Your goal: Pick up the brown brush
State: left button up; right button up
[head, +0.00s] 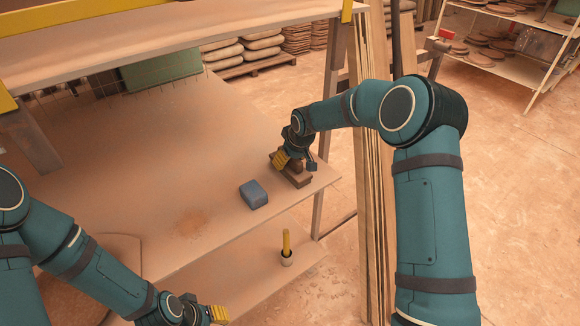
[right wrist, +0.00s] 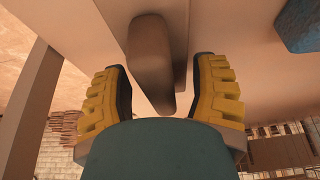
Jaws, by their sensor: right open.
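The brown brush (head: 300,181) lies on the table near its right corner in the head view. My right gripper (head: 295,162) is directly over it, partly covering it. In the right wrist view the brush's brown grip (right wrist: 151,58) shows between the two yellow-padded fingers of the right gripper (right wrist: 163,88). The fingers are apart, with a visible gap on each side of the grip. My left gripper (head: 217,313) is low in the head view, away from the brush; only one yellow pad shows clearly.
A blue block (head: 253,194) lies on the table left of the brush; it also shows in the right wrist view (right wrist: 298,26). A cup with a yellow-handled tool (head: 287,257) stands on a lower shelf. Upright boards (head: 374,200) stand right of the table. The table's middle is clear.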

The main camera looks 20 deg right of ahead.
grip_shut()
dwell(0.3)
jog(key=shift+r, duration=0.45)
jog(key=v, duration=0.3)
jog(key=shift+w+p, duration=0.2)
jog(key=shift+p, duration=0.2)
jog(key=s+d, duration=0.3)
jog(key=s, duration=0.5)
jog(key=s+d, duration=0.2)
jog(key=s, duration=0.6)
jog(key=shift+d, duration=0.4)
jog(key=shift+s+f, duration=0.1)
jog(key=c, duration=0.7)
grip_release()
grip_shut()
